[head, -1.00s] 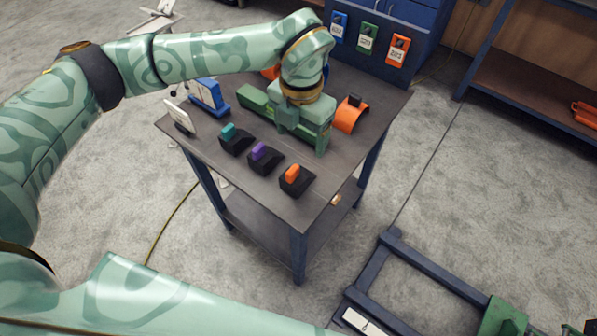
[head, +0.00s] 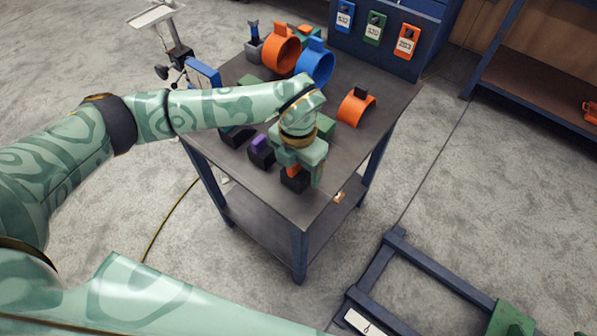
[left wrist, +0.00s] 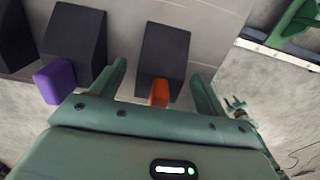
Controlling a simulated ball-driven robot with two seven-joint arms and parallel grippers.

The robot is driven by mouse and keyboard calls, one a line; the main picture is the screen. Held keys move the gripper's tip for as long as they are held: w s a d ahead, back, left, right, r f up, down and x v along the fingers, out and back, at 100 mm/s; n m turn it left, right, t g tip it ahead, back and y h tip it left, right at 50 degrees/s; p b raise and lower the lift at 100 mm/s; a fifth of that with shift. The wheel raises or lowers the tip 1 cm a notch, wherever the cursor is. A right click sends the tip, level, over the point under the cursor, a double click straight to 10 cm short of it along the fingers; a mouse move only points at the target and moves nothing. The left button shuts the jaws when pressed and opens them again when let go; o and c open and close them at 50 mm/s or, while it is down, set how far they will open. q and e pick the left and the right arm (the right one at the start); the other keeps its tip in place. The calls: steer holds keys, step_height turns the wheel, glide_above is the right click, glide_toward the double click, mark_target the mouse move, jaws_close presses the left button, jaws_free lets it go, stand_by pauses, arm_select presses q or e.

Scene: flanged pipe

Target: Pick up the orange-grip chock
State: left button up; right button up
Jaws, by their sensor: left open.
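The orange-grip chock (head: 294,179) is a black wedge with an orange grip, near the front right corner of the table. In the head view my left gripper (head: 302,180) is over it and hides much of it. In the left wrist view the chock (left wrist: 164,52) lies ahead, with its orange grip between the two fingers of my open left gripper (left wrist: 160,85). There is space between the grip and each finger. I cannot tell the exact height of the fingers over the chock. My right gripper is not in view.
The purple-grip chock (head: 260,151) stands close on the left; it also shows in the left wrist view (left wrist: 74,50). An orange half-ring (head: 355,107), a blue ring (head: 314,63) and an orange ring (head: 280,48) stand farther back. The table's front edge is close to the gripper.

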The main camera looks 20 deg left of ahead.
arm_select(q)
steer(key=c, duration=1.2)
steer(key=shift+r, duration=0.1)
